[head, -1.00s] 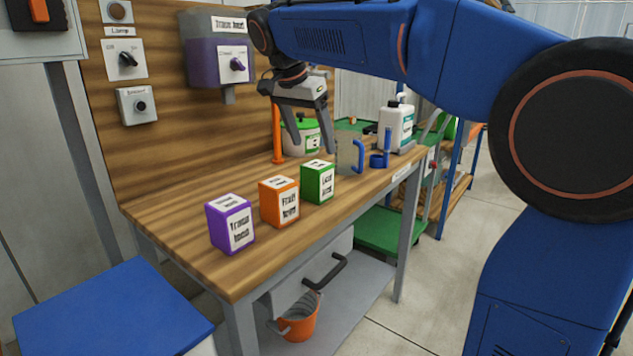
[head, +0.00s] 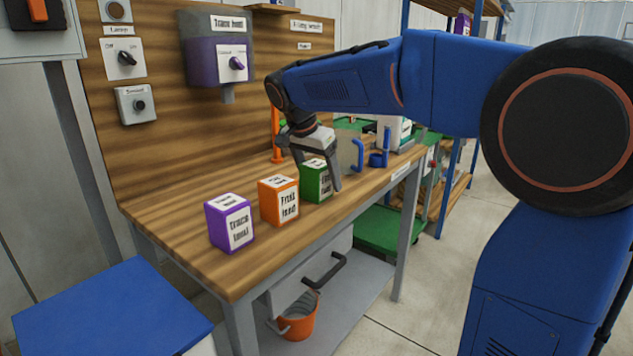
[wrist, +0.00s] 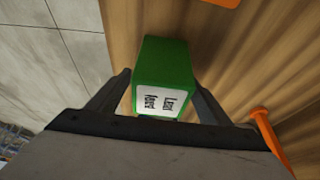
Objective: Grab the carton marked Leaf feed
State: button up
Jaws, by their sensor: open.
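The green carton marked Leaf feed (head: 315,184) stands upright on the wooden bench, the rightmost of three cartons in the head view. In the wrist view the green carton (wrist: 164,75) lies between the two fingers, its white label face toward the palm. My gripper (head: 320,180) is open and has come down at the carton, with one finger in front of it in the head view. In the wrist view the fingers of my gripper (wrist: 163,85) stand on either side of the carton with small gaps. Part of the label is hidden by a finger in the head view.
An orange carton (head: 279,201) stands just left of the green one, and a purple carton (head: 230,222) further left. A clear jug with a blue handle (head: 357,155) and an orange post (head: 276,135) are close behind. The bench front is clear.

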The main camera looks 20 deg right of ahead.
jog(key=shift+d+f, duration=0.1)
jog(key=shift+f, duration=0.15)
jog(key=c, duration=1.4)
